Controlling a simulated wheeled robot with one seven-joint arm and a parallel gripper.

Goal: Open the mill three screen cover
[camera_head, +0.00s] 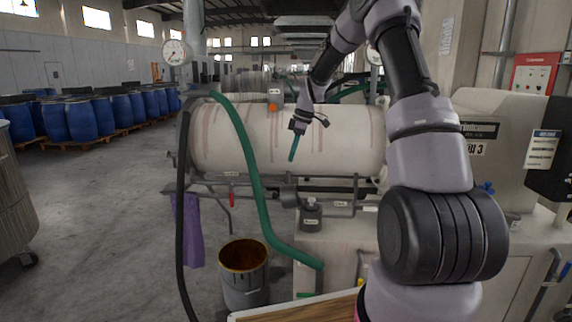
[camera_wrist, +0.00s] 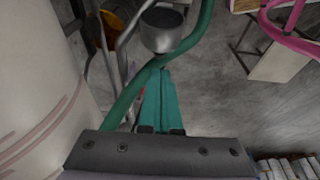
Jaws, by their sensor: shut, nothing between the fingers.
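A large horizontal cream drum (camera_head: 340,140) with reddish drip streaks fills the middle of the head view. Its side also shows at the left of the wrist view (camera_wrist: 45,110). I cannot pick out the screen cover for certain. My gripper (camera_head: 291,160) has green fingers, which are shut and empty, pointing down in front of the drum. In the wrist view the shut fingers (camera_wrist: 160,75) point toward a green hose (camera_wrist: 190,45) and a grey cup-shaped part (camera_wrist: 162,30); I cannot tell whether they touch the hose.
The green hose (camera_head: 250,165) and a black hose (camera_head: 180,210) hang left of centre. An open drum (camera_head: 245,290) with rusty-brown inside stands on the floor below. A purple cloth (camera_head: 187,230) hangs at left. A cream machine housing (camera_head: 500,125) stands right.

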